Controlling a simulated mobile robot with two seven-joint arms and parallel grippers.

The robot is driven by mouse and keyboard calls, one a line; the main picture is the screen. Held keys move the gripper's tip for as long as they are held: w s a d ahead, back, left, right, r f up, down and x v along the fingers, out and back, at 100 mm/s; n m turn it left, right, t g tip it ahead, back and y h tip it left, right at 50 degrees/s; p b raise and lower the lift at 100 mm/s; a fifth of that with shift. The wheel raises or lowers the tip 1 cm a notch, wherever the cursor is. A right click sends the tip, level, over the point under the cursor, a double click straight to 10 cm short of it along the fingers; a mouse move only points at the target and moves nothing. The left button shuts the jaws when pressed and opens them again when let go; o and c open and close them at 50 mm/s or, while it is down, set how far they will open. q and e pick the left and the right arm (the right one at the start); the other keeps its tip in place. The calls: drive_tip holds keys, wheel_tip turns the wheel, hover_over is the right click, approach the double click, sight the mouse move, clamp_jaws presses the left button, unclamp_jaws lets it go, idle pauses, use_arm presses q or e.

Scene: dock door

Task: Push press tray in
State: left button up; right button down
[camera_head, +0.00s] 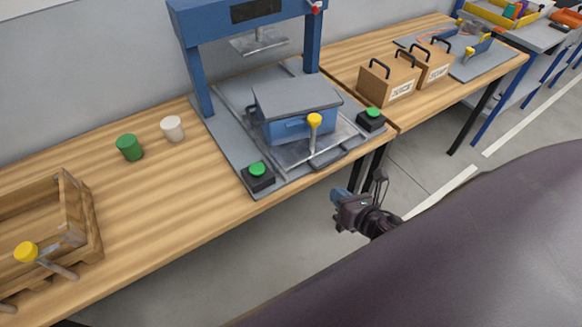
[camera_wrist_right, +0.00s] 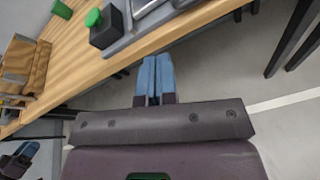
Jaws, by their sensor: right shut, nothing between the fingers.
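The press (camera_head: 195,68) is a blue frame on a grey base plate on the wooden bench. A metal tray (camera_head: 293,154) lies at the front of the press, with a yellow-knobbed handle (camera_head: 314,121) standing at its front. A blue block with a grey top (camera_head: 290,97) sits on it. My right gripper (camera_head: 338,195) is shut and empty, in front of the bench edge and below the tray, apart from it. Its blue fingers show together in the right wrist view (camera_wrist_right: 156,76). A dark shape with blue tips at that view's lower left looks like my left gripper (camera_wrist_right: 18,158); its jaws are unclear.
Green-topped buttons (camera_head: 258,175) and (camera_head: 371,119) flank the tray. Green (camera_head: 129,148) and white (camera_head: 172,129) cups stand left of the press, with a wooden crate (camera_head: 82,215) farther left. Handled brown boxes (camera_head: 388,82) stand on the bench at right. Floor is open before the bench.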

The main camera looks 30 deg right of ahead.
drive_tip(key=n, duration=0.4)
approach(290, 152)
drive_tip(key=shift+w+f, duration=0.2)
drive_tip(key=shift+f, duration=0.75)
use_arm(q)
drive_tip(key=shift+w+r, duration=0.2)
drive_tip(key=shift+r, duration=0.2)
use_arm(e)
drive_tip(key=shift+w, duration=0.65)
drive_tip(key=shift+w+a, duration=0.2)
drive_tip(key=shift+w, duration=2.1)
use_arm(q)
drive_tip(key=shift+s+f, duration=0.2)
drive_tip(key=shift+s, duration=0.1)
drive_tip(key=shift+w+r, duration=0.15)
drive_tip(key=shift+w, duration=0.05)
use_arm(e)
drive_tip(key=shift+s, duration=0.1)
